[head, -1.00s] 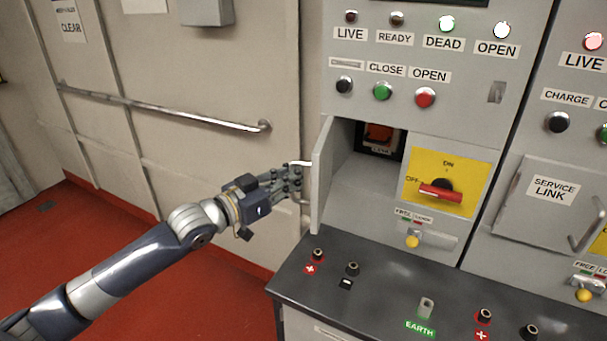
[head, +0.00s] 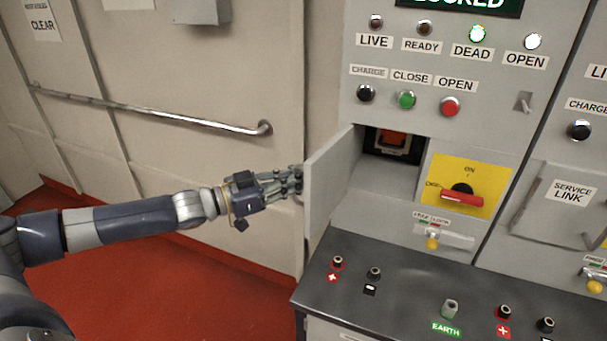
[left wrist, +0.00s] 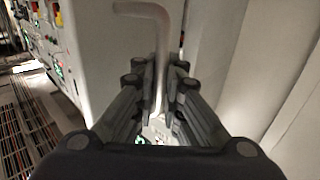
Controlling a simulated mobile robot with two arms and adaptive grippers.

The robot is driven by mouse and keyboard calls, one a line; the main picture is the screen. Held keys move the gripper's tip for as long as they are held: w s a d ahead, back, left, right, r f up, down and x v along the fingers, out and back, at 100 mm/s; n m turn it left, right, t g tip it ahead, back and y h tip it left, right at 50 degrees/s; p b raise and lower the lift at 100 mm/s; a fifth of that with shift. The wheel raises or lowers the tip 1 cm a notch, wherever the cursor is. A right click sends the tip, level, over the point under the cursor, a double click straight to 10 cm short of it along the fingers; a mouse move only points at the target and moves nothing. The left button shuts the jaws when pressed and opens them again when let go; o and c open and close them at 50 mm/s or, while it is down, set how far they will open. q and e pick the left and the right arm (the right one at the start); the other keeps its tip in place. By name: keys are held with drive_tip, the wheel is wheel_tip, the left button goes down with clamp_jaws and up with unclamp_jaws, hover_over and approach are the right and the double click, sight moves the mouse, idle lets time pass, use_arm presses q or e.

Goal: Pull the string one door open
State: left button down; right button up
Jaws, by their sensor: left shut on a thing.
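The string one door (head: 330,185) is a grey panel that stands swung open on the left side of its compartment. Inside the compartment (head: 388,176) an orange-red part (head: 392,139) shows at the back. My left gripper (head: 296,183) is at the outer face of the door, shut on its handle. In the left wrist view the handle (left wrist: 160,60) is a pale bent bar that runs down between the fingers (left wrist: 158,100). In the head view the fingers and door edge mostly hide the handle. My right gripper is in neither view.
A yellow panel with a red rotary switch (head: 461,198) is right of the compartment. A dark ledge with terminals (head: 400,290) juts out below. A wall handrail (head: 150,112) runs behind my left arm. The red floor (head: 180,290) at left is clear.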

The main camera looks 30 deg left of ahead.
use_arm(q)
drive_tip(key=shift+a+f, duration=0.15)
drive_tip(key=shift+f, duration=0.05)
idle(0.3)
drive_tip(key=c, duration=1.9)
unclamp_jaws()
drive_tip(key=shift+c, duration=0.2)
drive_tip(key=shift+o, duration=1.2)
drive_tip(key=shift+s+a+r, duration=0.1)
drive_tip(key=shift+s+r, duration=0.05)
drive_tip(key=v, duration=1.2)
